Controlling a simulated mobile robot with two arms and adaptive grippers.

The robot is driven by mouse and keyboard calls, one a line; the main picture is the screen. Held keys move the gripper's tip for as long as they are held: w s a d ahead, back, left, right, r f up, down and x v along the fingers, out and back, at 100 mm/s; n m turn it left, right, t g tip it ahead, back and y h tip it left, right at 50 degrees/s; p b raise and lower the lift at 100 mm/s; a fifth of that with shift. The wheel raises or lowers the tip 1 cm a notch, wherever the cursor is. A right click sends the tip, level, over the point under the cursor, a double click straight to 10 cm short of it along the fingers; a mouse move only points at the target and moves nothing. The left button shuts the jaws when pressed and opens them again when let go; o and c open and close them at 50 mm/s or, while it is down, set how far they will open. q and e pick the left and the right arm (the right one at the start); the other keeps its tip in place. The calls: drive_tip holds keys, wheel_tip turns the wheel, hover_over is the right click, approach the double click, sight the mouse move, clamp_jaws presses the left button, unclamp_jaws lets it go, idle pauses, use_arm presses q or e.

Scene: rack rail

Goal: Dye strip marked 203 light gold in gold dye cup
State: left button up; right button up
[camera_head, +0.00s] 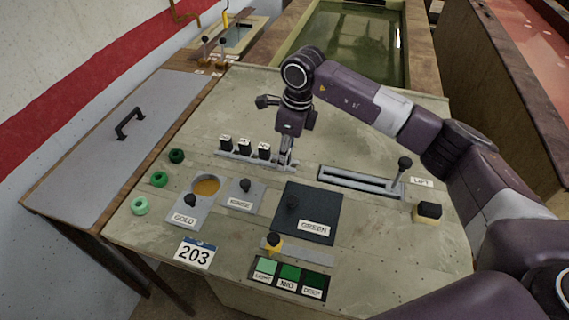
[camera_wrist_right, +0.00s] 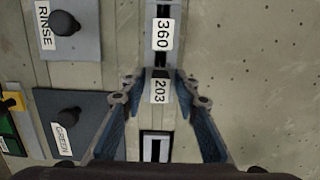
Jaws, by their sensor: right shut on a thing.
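The strip marked 203 (camera_wrist_right: 160,91) is between the fingers of my right gripper (camera_wrist_right: 161,88) in the right wrist view. In the head view my right gripper (camera_head: 286,161) points down at the right end of the rack rail (camera_head: 232,158) and is shut on this strip, which it mostly hides. The gold dye cup (camera_head: 206,187) is open and shows orange-gold liquid. Its plate marked GOLD (camera_head: 184,216) with a black knob lies in front of it. A card marked 203 (camera_head: 195,254) lies near the front edge. My left gripper is not in view.
Several other strips (camera_head: 244,146) stand in the rail to the left. A rinse plate (camera_head: 242,196) and a dark green plate (camera_head: 312,208) cover the spots beside the gold cup. A lever (camera_head: 404,164) stands right. Green swatches (camera_head: 290,277) and a yellow pointer (camera_head: 273,242) are in front.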

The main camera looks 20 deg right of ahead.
drive_tip(key=shift+r+p, duration=0.65)
drive_tip(key=shift+r, duration=0.6)
drive_tip(key=shift+r+p, duration=2.1)
drive_tip(key=shift+r, duration=2.2)
